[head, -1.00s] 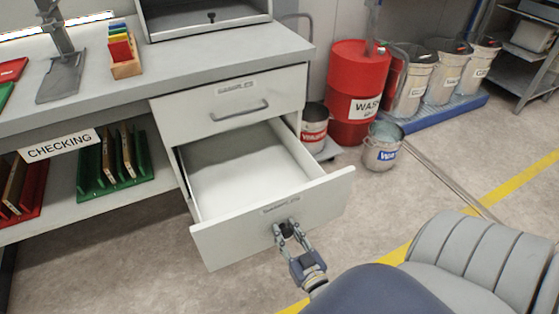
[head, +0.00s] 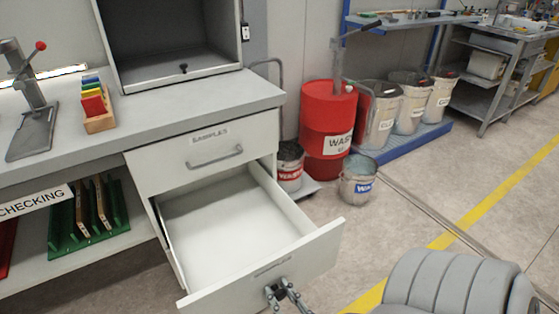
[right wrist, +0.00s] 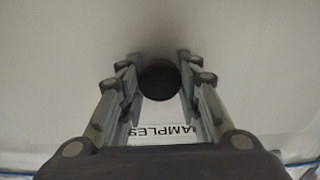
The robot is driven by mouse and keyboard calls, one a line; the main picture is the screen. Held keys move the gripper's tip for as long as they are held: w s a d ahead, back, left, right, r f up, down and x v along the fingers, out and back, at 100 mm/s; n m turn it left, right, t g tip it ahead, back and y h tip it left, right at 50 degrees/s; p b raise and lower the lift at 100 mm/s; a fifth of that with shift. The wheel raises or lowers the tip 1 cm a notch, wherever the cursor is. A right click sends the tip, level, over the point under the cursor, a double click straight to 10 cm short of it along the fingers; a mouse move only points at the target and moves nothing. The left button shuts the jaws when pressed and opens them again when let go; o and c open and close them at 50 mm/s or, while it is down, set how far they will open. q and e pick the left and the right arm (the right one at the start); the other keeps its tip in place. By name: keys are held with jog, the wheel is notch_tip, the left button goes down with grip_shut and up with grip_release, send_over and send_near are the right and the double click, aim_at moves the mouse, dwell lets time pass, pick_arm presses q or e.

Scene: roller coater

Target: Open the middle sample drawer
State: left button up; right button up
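The middle sample drawer (head: 305,262) stands well open below the shut top drawer (head: 205,158), which has a bar handle and a "SAMPLES" label. Its white inside (head: 225,225) looks empty. My right gripper (head: 282,294) is at the front face of the open drawer, at the bottom of the head view. In the right wrist view, its fingers (right wrist: 158,82) lie on both sides of a dark round knob (right wrist: 159,80) and appear closed on it. Part of a "SAMPLES" label (right wrist: 160,134) shows between the fingers. My left gripper is not in view.
A red waste drum (head: 327,120), a small bucket (head: 357,181) and a red-labelled bucket (head: 290,168) stand right of the drawer. Several pails stand on a blue pallet (head: 400,143). A checking shelf (head: 100,255) is at left.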

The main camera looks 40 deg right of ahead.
jog(key=o, duration=0.4)
jog(key=v, duration=1.2)
dwell(0.3)
